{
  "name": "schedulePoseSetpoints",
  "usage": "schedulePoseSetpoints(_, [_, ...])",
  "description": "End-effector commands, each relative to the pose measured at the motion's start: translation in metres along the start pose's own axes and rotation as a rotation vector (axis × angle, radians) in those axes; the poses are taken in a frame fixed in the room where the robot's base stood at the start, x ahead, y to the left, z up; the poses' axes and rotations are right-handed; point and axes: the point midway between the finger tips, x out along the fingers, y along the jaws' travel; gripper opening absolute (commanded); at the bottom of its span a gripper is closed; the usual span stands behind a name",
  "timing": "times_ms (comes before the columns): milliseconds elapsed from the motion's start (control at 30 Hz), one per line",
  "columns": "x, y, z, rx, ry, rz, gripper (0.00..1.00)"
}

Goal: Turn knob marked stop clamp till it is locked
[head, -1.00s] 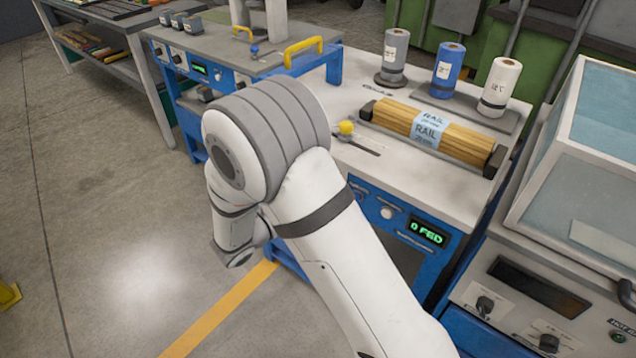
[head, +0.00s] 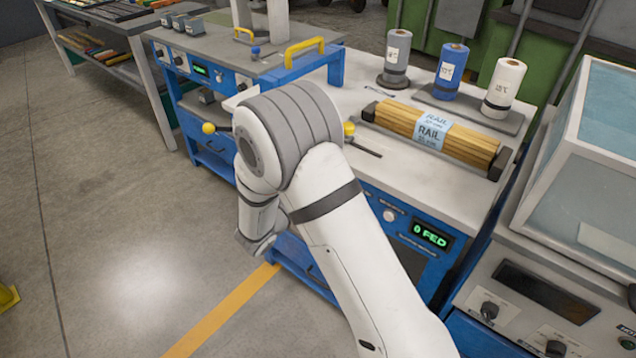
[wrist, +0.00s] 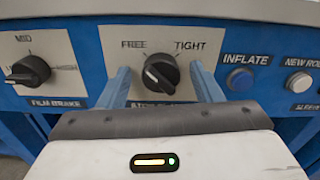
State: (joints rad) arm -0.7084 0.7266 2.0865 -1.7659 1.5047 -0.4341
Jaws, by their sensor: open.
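The black stop clamp knob (wrist: 160,73) is on the blue front panel in the wrist view, on a pale plate lettered FREE at left and TIGHT at right. Its white pointer line slants to the upper left, toward FREE. The plate's lower lettering is mostly hidden by my gripper. My gripper (wrist: 162,70) is open, with one blue finger on each side of the knob and a visible gap on both sides. In the head view, my arm hides the knob and the fingers.
The film brake knob (wrist: 28,71) is left of my gripper; the blue INFLATE button (wrist: 240,79) and a white button (wrist: 299,83) are right. On the bench are a wrapped rail bundle (head: 432,130) and film rolls (head: 449,70).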

Motion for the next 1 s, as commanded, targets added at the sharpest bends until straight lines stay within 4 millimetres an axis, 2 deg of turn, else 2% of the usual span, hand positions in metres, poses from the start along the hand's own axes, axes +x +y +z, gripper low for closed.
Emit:
schedulePoseSetpoints(100, [0.0001, -0.0002, 0.0000, 0.000, 0.000, -0.001, 0.57])
schedulePoseSetpoints(633, [0.0005, -0.0006, 0.0001, 0.000, 0.000, -0.002, 0.14])
schedulePoseSetpoints(1000, [0.0008, -0.0006, -0.0018, 0.069, 0.000, -0.002, 0.14])
